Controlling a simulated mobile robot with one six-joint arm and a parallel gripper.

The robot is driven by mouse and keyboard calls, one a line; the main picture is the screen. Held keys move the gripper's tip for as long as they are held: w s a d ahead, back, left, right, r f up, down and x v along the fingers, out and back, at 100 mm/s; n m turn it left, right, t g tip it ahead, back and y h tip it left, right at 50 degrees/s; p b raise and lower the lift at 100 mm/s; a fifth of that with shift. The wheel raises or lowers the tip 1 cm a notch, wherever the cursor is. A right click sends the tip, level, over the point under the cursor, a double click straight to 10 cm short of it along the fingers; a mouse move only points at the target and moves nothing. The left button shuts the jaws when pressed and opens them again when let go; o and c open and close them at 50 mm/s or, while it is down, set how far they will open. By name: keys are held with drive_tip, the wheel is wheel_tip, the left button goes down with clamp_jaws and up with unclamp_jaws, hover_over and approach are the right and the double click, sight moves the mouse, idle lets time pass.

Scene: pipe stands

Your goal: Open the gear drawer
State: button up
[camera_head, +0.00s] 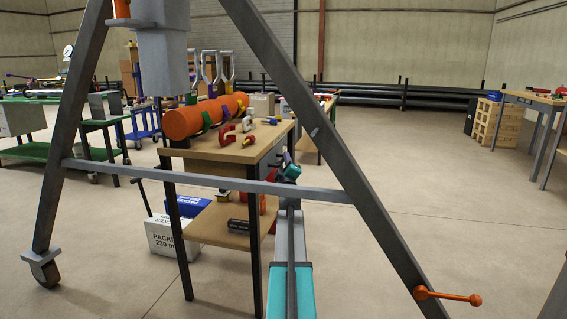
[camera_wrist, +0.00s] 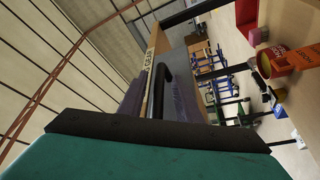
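The gear drawer (camera_head: 269,158) is a grey front under the wooden top at the near right end of the workbench (camera_head: 213,150). It appears shut, though my arm partly covers it in the head view. In the wrist view the grey drawer front (camera_wrist: 178,62) carries a dark curved handle (camera_wrist: 163,72). My gripper (camera_head: 287,163) is at the drawer front. In the wrist view its two purple fingers (camera_wrist: 157,102) stand apart, one on each side of the handle. I cannot tell whether either finger touches the handle.
An orange pipe (camera_head: 190,121) and several clamps lie on the bench top. A lower shelf (camera_head: 215,226) holds a dark box. A white carton (camera_head: 165,238) stands on the floor left of the bench. Open floor (camera_head: 430,180) lies to the right.

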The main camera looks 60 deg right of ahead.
drive_tip(key=shift+w+d+r, duration=0.15)
drive_tip(key=shift+w+d, duration=0.25)
drive_tip(key=shift+d, duration=0.05)
clamp_jaws()
